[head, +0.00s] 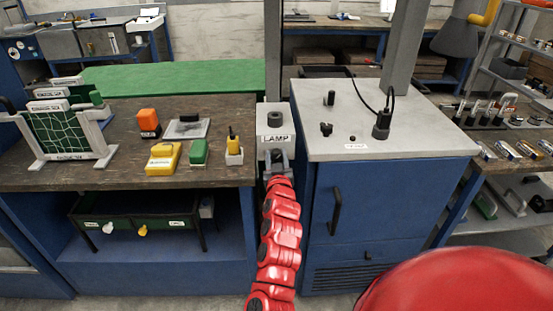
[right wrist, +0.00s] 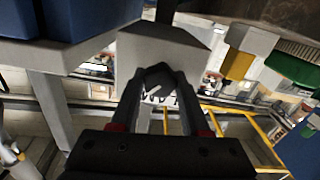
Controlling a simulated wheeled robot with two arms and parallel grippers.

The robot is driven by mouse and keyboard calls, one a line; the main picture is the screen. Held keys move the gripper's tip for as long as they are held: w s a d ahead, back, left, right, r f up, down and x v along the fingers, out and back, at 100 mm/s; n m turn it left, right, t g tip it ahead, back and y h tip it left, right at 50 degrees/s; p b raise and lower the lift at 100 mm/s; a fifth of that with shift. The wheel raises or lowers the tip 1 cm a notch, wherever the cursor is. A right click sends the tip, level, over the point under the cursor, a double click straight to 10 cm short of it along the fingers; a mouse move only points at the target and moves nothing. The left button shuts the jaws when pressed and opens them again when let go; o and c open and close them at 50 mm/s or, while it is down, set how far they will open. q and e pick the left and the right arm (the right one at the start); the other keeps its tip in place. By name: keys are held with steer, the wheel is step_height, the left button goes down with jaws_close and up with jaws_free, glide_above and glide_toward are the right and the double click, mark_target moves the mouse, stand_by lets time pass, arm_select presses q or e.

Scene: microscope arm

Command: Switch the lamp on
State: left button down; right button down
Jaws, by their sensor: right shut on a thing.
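The lamp switch box (head: 276,143) is a light grey box with a "LAMP" label, standing in the gap between the wooden bench and the blue cabinet. A dark round part (head: 275,118) sits on its top. My right gripper (head: 277,163) is at the front of the box, just below the label, and hides what it holds in the head view. In the right wrist view, the fingers of my right gripper (right wrist: 158,85) are shut on a dark knob (right wrist: 157,76) in front of the grey box (right wrist: 163,43). My left gripper is not in view.
The wooden bench (head: 120,184) on the left carries yellow, orange and green items and a net rack (head: 68,135). The blue cabinet (head: 385,200) on the right has a grey top with black knobs and a plugged cable (head: 382,125). Shelves (head: 505,60) stand at the far right.

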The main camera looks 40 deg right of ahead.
steer(key=m, duration=0.4)
steer(key=shift+m, duration=0.3)
steer(key=m, duration=0.5)
steer(key=shift+f+m, duration=0.1)
steer(key=shift+m, duration=0.2)
steer(key=shift+c, duration=1.9)
jaws_free()
steer(key=shift+s, duration=0.1)
